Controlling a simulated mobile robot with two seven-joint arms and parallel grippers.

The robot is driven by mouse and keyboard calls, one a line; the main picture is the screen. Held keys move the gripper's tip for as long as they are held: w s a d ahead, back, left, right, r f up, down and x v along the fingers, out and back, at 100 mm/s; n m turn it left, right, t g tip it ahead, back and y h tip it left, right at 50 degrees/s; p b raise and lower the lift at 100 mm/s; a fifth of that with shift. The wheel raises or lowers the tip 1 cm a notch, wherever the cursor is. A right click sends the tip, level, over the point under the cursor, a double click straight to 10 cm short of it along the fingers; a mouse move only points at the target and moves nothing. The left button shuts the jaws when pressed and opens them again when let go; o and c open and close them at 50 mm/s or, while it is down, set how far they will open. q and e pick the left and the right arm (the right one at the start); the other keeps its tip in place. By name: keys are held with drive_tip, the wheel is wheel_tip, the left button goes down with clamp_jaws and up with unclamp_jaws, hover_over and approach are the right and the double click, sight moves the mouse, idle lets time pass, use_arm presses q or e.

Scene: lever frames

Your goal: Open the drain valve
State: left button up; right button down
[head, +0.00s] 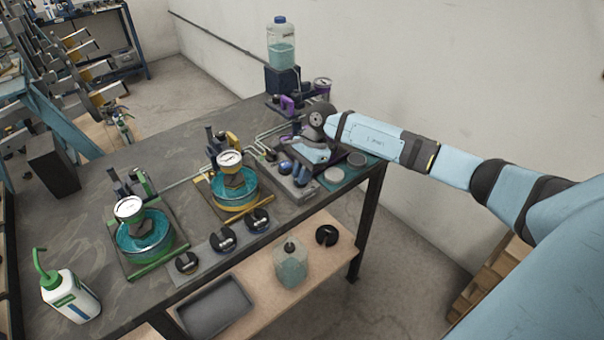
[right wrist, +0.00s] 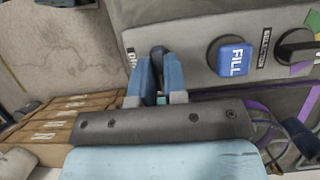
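In the right wrist view, the two blue fingers of my right gripper (right wrist: 158,66) stand close together at the grey control panel (right wrist: 198,84). A black handle (right wrist: 158,50) fills the narrow gap between their tips, with both fingers against its sides. A partly covered label beginning with "D" (right wrist: 131,57) is just left of it. The fingers hide most of the handle, so its angle cannot be told. My left gripper is not in view.
A blue FILL knob (right wrist: 231,57) sits close right of my fingers, with a black SELECTOR knob (right wrist: 298,48) beyond it. The dark workbench (head: 85,205) carries green and yellow gauge stations, a bottle (head: 281,50) and a squeeze bottle (head: 70,297). A lower shelf holds a grey tray (head: 214,306).

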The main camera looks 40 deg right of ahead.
drive_tip(key=shift+f, duration=0.15)
drive_tip(key=shift+s+m+t+b, duration=0.1)
drive_tip(key=shift+m+t+b, duration=0.5)
drive_tip(key=shift+m, duration=0.5)
drive_tip(key=m+t+b, duration=0.1)
drive_tip(key=m, duration=0.2)
drive_tip(key=shift+m+h, duration=0.3)
drive_tip(key=m+t+b, duration=0.1)
drive_tip(key=m, duration=0.2)
drive_tip(key=shift+s+a+m+h, duration=0.1)
drive_tip(key=shift+s+m+h, duration=0.05)
drive_tip(key=shift+m+h, duration=0.2)
drive_tip(key=m+t+h+b, duration=0.1)
drive_tip(key=m, duration=0.2)
drive_tip(key=shift+f, duration=0.1)
drive_tip(key=shift+a+m+h+b, duration=0.1)
drive_tip(key=shift+m+h+b, duration=0.35)
drive_tip(key=shift+m, duration=0.6)
